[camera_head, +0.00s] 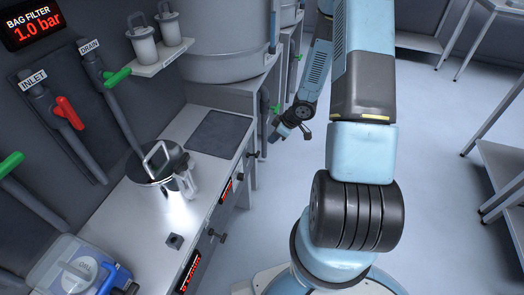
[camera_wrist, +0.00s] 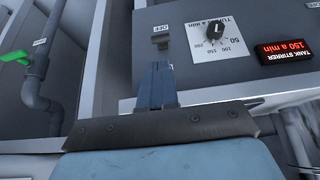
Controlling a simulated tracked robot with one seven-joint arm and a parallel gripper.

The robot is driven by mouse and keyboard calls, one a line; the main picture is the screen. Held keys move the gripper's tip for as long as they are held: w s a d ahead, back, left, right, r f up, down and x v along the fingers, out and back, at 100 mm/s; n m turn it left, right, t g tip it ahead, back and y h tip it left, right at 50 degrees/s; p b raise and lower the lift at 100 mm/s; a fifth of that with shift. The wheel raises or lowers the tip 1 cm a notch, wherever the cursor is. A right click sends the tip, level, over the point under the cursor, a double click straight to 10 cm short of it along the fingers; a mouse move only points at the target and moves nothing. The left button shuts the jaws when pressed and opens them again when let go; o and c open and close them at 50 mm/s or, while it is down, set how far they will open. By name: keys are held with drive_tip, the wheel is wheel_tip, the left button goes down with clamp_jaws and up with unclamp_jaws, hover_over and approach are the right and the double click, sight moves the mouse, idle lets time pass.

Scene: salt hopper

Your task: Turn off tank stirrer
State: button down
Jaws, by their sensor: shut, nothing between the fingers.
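A small dark switch (camera_wrist: 161,42) with an OFF label sits left of the dial. My gripper (camera_wrist: 158,68) is shut and empty, its blue-grey fingertips just below the switch in the picture; I cannot tell if they touch it. In the head view my gripper (camera_head: 279,132) is beside the bench's far end, and this panel cannot be made out.
A grey pipe with a green handle (camera_wrist: 14,54) stands left in the wrist view. The floor (camera_head: 435,150) at right is clear, with tables beyond.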

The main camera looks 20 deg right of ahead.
sight(259, 153)
drive_tip(key=x, duration=1)
drive_tip(key=shift+f, duration=0.1)
